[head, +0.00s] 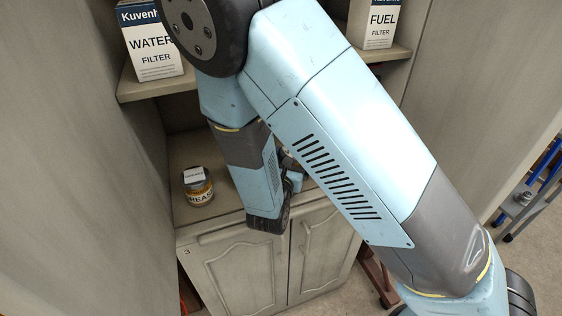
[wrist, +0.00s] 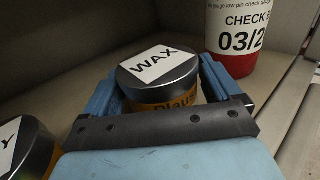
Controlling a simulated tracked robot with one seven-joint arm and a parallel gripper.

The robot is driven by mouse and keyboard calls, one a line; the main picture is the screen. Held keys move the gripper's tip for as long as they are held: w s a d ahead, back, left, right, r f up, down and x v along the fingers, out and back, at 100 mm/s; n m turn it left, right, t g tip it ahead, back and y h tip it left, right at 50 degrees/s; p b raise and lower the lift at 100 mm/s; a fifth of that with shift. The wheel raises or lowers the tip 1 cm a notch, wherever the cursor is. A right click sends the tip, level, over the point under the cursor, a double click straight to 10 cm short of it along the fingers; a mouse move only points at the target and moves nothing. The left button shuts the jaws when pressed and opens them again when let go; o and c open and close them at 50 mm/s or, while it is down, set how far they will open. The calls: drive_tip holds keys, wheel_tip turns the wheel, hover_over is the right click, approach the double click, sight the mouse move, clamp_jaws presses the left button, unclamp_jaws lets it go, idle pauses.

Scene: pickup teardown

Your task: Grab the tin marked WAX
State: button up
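The tin marked WAX (wrist: 158,80) stands upright in the wrist view, with a grey lid, a white label and an orange body. My gripper (wrist: 160,72) is open, its two blue fingers on the left and right sides of the tin. A small gap seems to show at the sides; contact is hard to tell. The tin's lower front is hidden by my gripper's dark bar. In the head view my arm hides the WAX tin and most of my gripper.
A similar tin (wrist: 27,150) with a partly cut-off label is close on the left. A red-and-white container (wrist: 240,38) stands behind right. In the head view a GREASE tin (head: 198,187) sits on the cabinet counter (head: 190,150); WATER (head: 150,42) and FUEL (head: 380,22) filter boxes stand on the shelf above.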

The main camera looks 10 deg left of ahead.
drive_tip(key=c, duration=1)
